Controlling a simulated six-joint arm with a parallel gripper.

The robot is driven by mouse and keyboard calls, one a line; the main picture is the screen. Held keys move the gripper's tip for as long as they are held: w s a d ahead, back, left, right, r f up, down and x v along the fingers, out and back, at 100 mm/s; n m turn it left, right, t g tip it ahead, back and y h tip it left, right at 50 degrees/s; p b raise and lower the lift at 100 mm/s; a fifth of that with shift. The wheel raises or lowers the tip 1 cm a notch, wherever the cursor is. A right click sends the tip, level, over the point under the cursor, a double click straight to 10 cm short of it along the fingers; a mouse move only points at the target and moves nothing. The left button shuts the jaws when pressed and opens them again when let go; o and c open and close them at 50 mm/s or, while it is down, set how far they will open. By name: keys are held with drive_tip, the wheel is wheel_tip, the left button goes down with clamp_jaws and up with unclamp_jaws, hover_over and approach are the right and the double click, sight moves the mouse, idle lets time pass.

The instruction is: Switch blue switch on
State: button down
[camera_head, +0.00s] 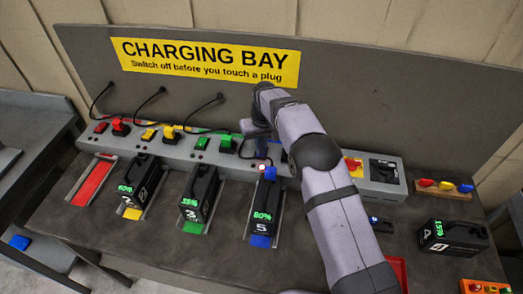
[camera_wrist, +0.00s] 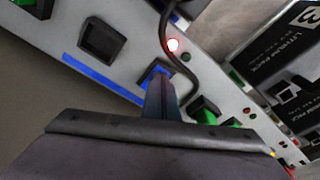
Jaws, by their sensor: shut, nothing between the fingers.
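The blue switch (camera_wrist: 154,73) sits on the grey strip, seen in the wrist view right at the tips of my gripper (camera_wrist: 158,84), which partly hide it. My gripper is shut and empty, pointing down at the switch; I cannot tell whether it touches it. A small indicator light (camera_wrist: 173,45) beside the switch glows red. In the head view my gripper (camera_head: 262,150) is over the blue part of the strip, and my arm hides much of it. Battery 5 (camera_head: 263,208), reading 60%, stands in the blue-marked slot in front.
Green switch and plug (camera_head: 227,142), yellow and red ones stand left along the strip. Batteries 2 (camera_head: 139,185) and 3 (camera_head: 201,195) fill slots; the red slot (camera_head: 92,182) is empty. Black cables arch behind. Battery 4 (camera_head: 454,238) stands at right.

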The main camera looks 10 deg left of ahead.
wheel_tip(320, 180, up, 7)
drive_tip(key=p, duration=0.5)
idle(0.4)
idle(0.4)
drive_tip(key=s+d+r+m+b, duration=0.1)
drive_tip(key=s+d+r+m, duration=0.1)
drive_tip(key=s+d, duration=0.5)
drive_tip(key=s+d+r+m+b, duration=0.1)
drive_tip(key=s+d+r+b, duration=0.15)
drive_tip(key=d, duration=0.85)
drive_tip(key=s+d+f+m, duration=0.1)
drive_tip(key=s+d, duration=0.2)
drive_tip(key=s, duration=0.4)
drive_tip(key=s+d+f+m+g, duration=0.1)
drive_tip(key=s+d, duration=0.3)
drive_tip(key=s, duration=0.4)
drive_tip(key=s+d+f+m+b, duration=0.1)
drive_tip(key=s+d+f, duration=0.1)
drive_tip(key=s, duration=0.6)
drive_tip(key=shift+d+g+h, duration=0.3)
drive_tip(key=shift+d+h, duration=0.1)
drive_tip(key=shift+d, duration=0.35)
